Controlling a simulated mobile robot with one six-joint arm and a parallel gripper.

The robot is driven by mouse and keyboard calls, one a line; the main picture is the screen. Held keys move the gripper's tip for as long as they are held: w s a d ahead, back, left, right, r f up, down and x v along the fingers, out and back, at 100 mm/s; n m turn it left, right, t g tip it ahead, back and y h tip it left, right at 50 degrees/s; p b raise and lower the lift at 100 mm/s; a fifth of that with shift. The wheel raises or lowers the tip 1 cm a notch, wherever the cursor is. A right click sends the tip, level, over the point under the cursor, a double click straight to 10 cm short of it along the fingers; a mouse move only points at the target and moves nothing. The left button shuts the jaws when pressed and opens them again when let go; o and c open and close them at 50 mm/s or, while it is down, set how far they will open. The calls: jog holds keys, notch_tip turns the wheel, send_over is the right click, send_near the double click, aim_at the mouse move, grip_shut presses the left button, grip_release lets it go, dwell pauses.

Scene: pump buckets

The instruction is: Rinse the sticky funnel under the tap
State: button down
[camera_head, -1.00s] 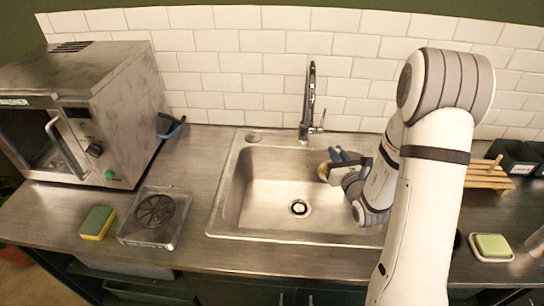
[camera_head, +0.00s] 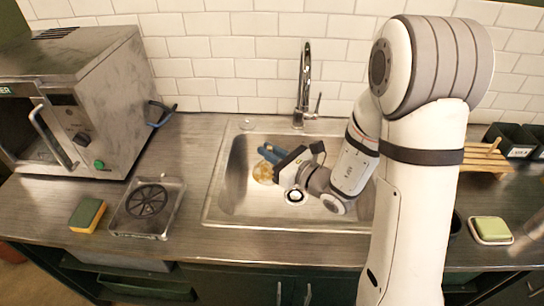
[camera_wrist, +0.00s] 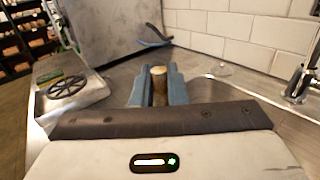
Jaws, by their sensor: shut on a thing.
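My gripper (camera_head: 272,157) is over the left half of the steel sink (camera_head: 212,200), with its blue fingers pointing left. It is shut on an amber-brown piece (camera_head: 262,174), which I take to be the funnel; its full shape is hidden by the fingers. In the wrist view the piece (camera_wrist: 159,86) stands between the two blue fingers (camera_wrist: 157,88) and shows a pale top. The chrome tap (camera_head: 304,85) rises at the back of the sink, to the right of and behind the gripper. I cannot tell whether water is running.
Left of the sink are a clear tray with a black round grate (camera_head: 147,205), a yellow-green sponge (camera_head: 87,215) and a steel machine (camera_head: 85,100) with a blue-handled thing (camera_head: 162,113) beside it. A wooden rack (camera_head: 485,160) and a green soap block (camera_head: 491,229) lie right.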

jog(key=shift+s+a, duration=0.35)
jog(key=w+d+f, duration=0.1)
jog(key=w+d, duration=0.2)
jog(key=w, duration=0.3)
jog(key=w+d+f, duration=0.1)
jog(key=w+d, duration=0.2)
jog(key=w, duration=0.3)
jog(key=shift+w+f, duration=0.3)
jog(key=shift+f, duration=0.1)
dwell(0.5)
jog(key=shift+s+d+b, duration=0.25)
jog(key=shift+d+b, duration=0.1)
jog(key=shift+d, duration=0.15)
jog(key=shift+a, duration=0.15)
jog(key=shift+w+a, duration=0.25)
jog(key=shift+a, duration=0.2)
